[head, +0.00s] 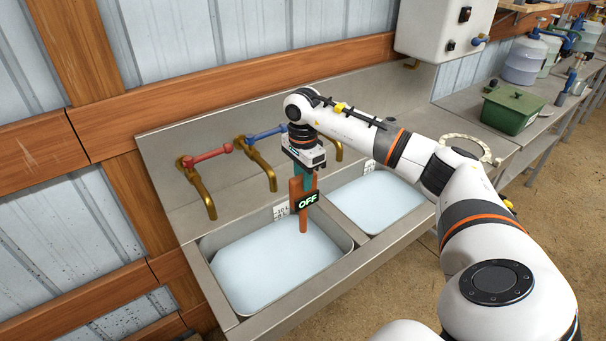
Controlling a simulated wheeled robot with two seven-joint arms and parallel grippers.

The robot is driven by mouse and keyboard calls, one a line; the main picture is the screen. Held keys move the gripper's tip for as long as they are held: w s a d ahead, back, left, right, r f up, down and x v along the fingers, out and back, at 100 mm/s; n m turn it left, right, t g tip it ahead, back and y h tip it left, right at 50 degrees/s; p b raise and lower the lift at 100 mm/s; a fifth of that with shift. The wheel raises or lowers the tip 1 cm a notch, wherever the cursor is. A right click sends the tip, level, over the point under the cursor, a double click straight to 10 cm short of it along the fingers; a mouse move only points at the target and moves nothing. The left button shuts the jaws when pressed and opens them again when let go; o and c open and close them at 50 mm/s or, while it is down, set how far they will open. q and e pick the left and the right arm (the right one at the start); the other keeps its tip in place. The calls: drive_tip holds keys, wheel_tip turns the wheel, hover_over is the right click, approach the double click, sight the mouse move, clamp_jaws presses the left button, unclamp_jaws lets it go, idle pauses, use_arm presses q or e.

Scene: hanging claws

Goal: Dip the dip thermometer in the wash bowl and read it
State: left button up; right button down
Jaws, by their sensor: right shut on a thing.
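The dip thermometer (303,219) is an orange-brown stick with a dark display that reads OFF in pale letters. My right gripper (304,172) is shut on its upper end and points down. The thermometer hangs upright over the right part of the left basin, which is the wash bowl (213,266) nearest it, filled with pale blue water. I cannot tell whether its lower tip touches the water. My left gripper is out of view.
A second basin (375,202) with pale water lies to the right. Brass taps with red (207,156) and blue (266,134) levers stand behind the basins. A white box (440,28) hangs on the wall. A green container (513,108) stands on the counter at right.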

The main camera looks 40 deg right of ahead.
sight(303, 210)
wheel_tip(303, 210, down, 3)
drive_tip(key=shift+f+b, duration=0.1)
drive_tip(key=shift+b, duration=0.75)
drive_tip(key=shift+f+b, duration=2.85)
drive_tip(key=shift+f, duration=1.25)
